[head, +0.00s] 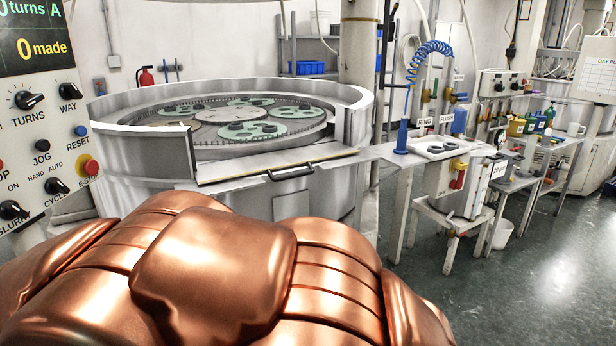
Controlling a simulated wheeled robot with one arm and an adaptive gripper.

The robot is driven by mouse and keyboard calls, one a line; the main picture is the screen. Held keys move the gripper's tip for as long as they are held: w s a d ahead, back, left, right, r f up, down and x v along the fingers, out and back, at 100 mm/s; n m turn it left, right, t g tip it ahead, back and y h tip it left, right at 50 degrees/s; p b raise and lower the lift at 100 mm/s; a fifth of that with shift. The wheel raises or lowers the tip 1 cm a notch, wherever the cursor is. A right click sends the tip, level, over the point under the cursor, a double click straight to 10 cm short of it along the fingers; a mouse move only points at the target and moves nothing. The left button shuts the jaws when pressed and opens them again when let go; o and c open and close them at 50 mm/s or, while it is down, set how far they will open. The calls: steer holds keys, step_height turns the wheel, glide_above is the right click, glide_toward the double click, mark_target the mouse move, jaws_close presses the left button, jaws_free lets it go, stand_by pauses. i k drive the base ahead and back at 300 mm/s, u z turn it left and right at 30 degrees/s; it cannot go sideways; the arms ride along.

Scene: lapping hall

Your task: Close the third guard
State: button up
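A large round lapping machine (240,206) stands ahead, with a raised grey guard wall (352,125) around its sides and back. At the front the raised wall has a gap, and the plate inside shows through it. A flat front panel or ledge with a black handle (291,172) sits low at this gap. Whether it is the third guard, I cannot tell; no guard number is readable. Inside, several pale green discs (248,132) with dark round pieces lie on the plate. My gripper is not in view.
A control panel (45,130) with knobs and a red stop button stands close at left, its display reading 0 turns and 0 made. A side bench (402,158) with a blue coiled hose adjoins the machine at right. Open floor (545,265) lies at right. Copper-coloured shapes fill the foreground.

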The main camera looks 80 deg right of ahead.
mark_target(214, 171)
steer(key=z, duration=2.6)
steer(key=k, duration=0.4)
steer(key=u, duration=0.45)
steer(key=i, duration=1.05)
steer(key=u, duration=0.35)
